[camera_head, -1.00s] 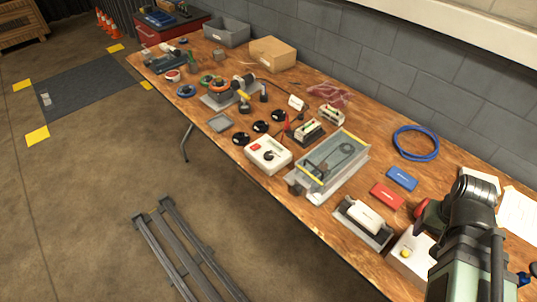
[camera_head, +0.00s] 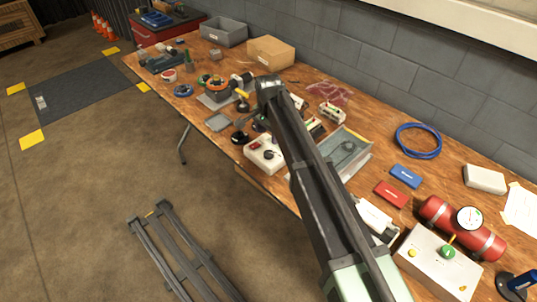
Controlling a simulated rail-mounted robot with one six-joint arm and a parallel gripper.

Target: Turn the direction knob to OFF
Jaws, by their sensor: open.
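The direction knob (camera_head: 268,155) is a small black knob on top of a white control box (camera_head: 262,164) near the front edge of the workbench. A red part (camera_head: 255,146) sits on the same box, to the left of the knob. The knob's setting and any OFF mark are too small to read. My arm reaches up from the bottom of the view, passing just right of the box and covering its right side.
A black disc (camera_head: 240,138) lies left of the box, with a grey tray (camera_head: 218,121) beyond. Red and blue cases (camera_head: 391,194) and a red cylinder (camera_head: 460,228) are at the right.

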